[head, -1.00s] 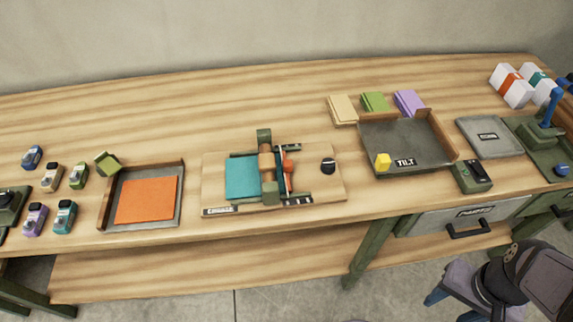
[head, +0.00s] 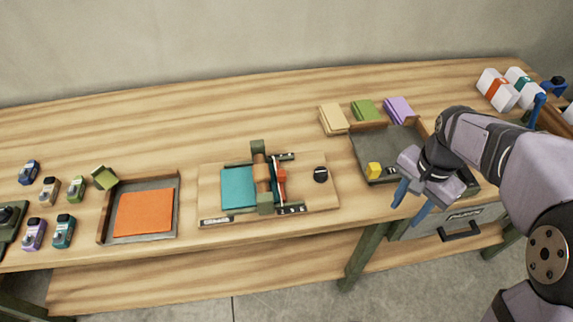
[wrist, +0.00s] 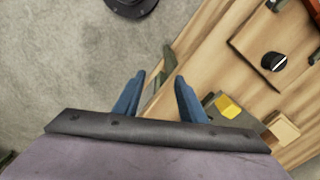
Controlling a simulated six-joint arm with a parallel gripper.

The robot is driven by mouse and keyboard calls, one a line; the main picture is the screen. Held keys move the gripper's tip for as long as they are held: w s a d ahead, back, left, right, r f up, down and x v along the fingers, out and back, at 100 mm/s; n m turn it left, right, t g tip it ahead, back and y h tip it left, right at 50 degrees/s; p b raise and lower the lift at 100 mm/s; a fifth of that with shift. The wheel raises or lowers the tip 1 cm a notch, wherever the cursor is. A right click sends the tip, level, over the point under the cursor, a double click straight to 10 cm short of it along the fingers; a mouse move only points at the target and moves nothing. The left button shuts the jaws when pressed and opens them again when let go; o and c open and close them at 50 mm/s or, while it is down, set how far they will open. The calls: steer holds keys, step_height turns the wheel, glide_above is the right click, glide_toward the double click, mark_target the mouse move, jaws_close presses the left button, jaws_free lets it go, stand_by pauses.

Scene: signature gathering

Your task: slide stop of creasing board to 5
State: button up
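The creasing board (head: 325,200) lies near the middle of the table in the head view. A teal sheet (head: 238,187) lies on its left part. A red stop (head: 281,176) stands just right of the wooden and green crosspiece (head: 261,172). A scale with small marks runs along the board's front edge; its numbers are too small to read. A black knob (head: 321,174) sits right of the stop. My gripper (head: 408,205) is open and empty, right of the board at the table's front edge. Its blue fingers stand apart in the wrist view (wrist: 160,98).
A tilt tray (head: 362,155) with a yellow block (head: 374,171) stands between the board and my arm. A tray with an orange sheet (head: 145,213) is left of the board. Paper stacks (head: 366,110) lie behind. The table behind the board is clear.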

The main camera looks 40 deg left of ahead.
steer(key=w+a+r+m, duration=0.1)
steer(key=w+a+r, duration=0.1)
steer(key=a, duration=0.7)
steer(key=r+m+p, duration=0.2)
steer(key=m+p, duration=0.1)
steer(key=m, duration=0.1)
glide_above(282, 173)
steer(key=shift+w+d+f, duration=0.2)
steer(key=shift+w+d, duration=0.1)
steer(key=shift+s+a, duration=0.35)
steer(key=shift+a, duration=0.05)
steer(key=shift+f+p, duration=1.25)
steer(key=shift+f, duration=2.4)
jaws_close()
